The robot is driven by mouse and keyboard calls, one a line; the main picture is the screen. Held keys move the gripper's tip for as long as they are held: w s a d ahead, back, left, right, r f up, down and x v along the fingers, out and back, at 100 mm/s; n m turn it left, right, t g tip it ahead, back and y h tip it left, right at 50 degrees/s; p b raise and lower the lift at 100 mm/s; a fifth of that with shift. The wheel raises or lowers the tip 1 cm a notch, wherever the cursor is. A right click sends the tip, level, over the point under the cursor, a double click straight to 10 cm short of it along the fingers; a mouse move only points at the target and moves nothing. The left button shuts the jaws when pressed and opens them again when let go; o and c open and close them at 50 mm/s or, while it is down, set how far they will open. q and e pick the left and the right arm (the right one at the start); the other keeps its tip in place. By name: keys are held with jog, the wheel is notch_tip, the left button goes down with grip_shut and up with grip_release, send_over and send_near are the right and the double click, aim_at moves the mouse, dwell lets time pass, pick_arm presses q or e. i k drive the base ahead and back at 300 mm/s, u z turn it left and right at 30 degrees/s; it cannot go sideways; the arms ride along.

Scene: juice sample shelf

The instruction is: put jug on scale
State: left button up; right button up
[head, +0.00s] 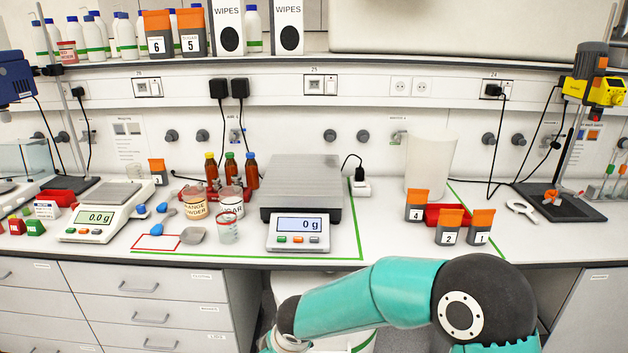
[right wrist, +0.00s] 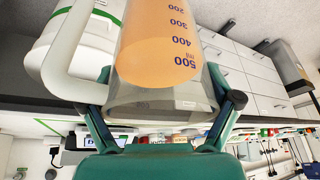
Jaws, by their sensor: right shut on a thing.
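The large scale (head: 303,190) stands on the bench in the middle of the head view. Its grey platform is empty and its display reads 0 g. A clear jug (right wrist: 205,95) with a pale handle (right wrist: 65,55), blue volume marks and orange contents fills the middle of the right wrist view. My right gripper (right wrist: 165,100) is shut on the jug, one finger on each side. The jug and the gripper's fingers are hidden in the head view; my right arm reaches across its bottom edge, in front of the bench. My left gripper is not in view.
A smaller scale (head: 107,212) reading 0.0 g stands at left. Brown bottles, an orange powder tub (head: 195,204) and a sugar tub (head: 231,201) stand left of the large scale. A white container (head: 430,160) and numbered packs (head: 449,228) stand right. A green line borders the large scale.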

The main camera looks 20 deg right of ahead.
aim_at(307, 181)
jog(key=u, duration=0.4)
jog(key=i, duration=1.05)
jog(key=z, duration=0.4)
